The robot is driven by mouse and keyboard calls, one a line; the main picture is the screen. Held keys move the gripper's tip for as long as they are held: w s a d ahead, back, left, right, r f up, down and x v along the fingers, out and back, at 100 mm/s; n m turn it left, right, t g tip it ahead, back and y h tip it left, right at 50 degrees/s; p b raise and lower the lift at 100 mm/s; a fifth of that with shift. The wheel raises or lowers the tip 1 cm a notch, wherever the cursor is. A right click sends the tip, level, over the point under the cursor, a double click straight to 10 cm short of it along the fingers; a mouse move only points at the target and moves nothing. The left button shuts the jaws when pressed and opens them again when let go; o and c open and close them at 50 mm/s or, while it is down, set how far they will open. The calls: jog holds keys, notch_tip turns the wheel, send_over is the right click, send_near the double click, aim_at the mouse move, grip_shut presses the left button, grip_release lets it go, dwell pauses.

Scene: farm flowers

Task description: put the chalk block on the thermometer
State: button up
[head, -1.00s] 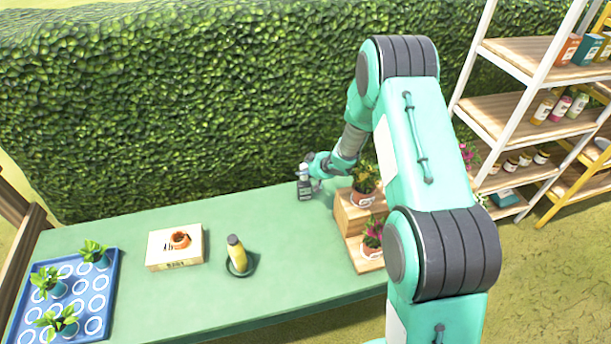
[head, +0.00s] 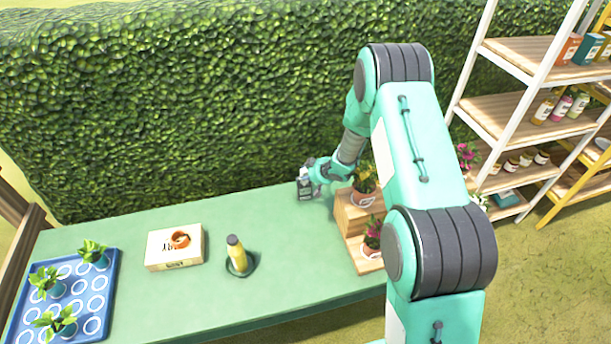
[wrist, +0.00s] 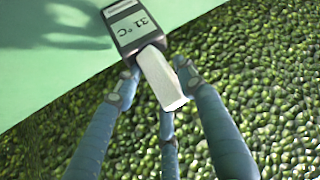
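The chalk block (wrist: 162,80) is a pale, long block between the fingers of my gripper (wrist: 157,76). My fingers are on both sides of it and look shut on it, though a narrow gap shows beside the left fingertip. The thermometer (wrist: 132,27) is a dark device with a grey display reading 31 °C. In the wrist view the block's upper end overlaps the thermometer's near edge; I cannot tell whether they touch. In the head view the thermometer (head: 305,188) is at the table's back edge, with my gripper (head: 312,175) right beside it.
A wooden step stand (head: 352,222) with potted plants is close right of my gripper. The hedge (head: 200,100) rises behind.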

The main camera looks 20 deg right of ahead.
jog(key=shift+r, duration=0.15)
jog(key=shift+v, duration=0.9)
jog(key=p+v, duration=0.1)
jog(key=v, duration=0.9)
jog(key=shift+p, duration=0.35)
jog(key=shift+s+r, duration=0.1)
